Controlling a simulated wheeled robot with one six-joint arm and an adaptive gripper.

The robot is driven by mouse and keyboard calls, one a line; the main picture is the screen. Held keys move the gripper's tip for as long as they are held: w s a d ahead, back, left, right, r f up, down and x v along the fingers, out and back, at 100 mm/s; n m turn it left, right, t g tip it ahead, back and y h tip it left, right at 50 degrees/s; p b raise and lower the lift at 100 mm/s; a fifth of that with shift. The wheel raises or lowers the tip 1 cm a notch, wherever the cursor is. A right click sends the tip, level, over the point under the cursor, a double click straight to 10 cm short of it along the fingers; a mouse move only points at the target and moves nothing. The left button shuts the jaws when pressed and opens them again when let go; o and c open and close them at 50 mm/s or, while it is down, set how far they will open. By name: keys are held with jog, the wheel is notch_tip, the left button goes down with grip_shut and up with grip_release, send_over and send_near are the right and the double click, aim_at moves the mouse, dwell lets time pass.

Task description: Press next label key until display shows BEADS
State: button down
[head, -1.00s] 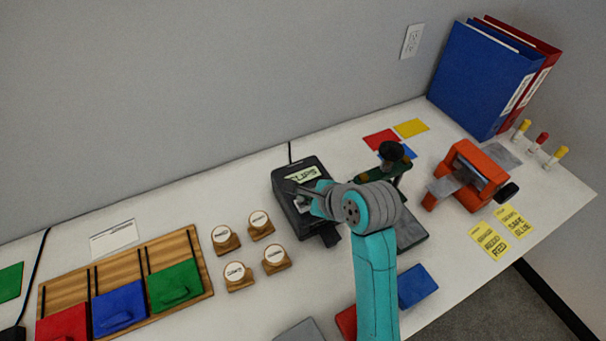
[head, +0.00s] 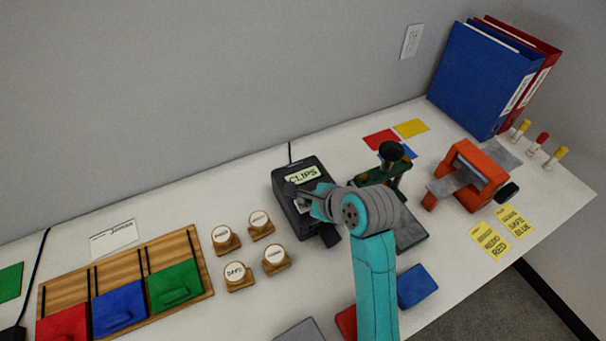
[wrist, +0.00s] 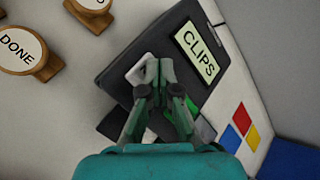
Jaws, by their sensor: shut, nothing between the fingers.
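The label device is a dark grey box (head: 285,180) on the table, with a pale green display (head: 302,175) that reads CLIPS. The display also shows in the wrist view (wrist: 197,54), where it clearly reads CLIPS. My gripper (wrist: 152,68) is shut and empty, its fingertips over the device's face beside a light grey key (wrist: 137,74). Whether the fingertips touch the key I cannot tell.
Several round labelled stamps (head: 226,238) stand left of the device; one reads DONE in the wrist view (wrist: 20,47). A wooden board (head: 190,250) with coloured bins lies further left. A green stand (head: 385,172) and an orange tool (head: 478,170) are to the right.

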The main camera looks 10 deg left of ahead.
dwell(0.4)
jog(key=shift+r, duration=0.5)
jog(key=shift+r, duration=2.95)
jog(key=shift+s+d, duration=0.1)
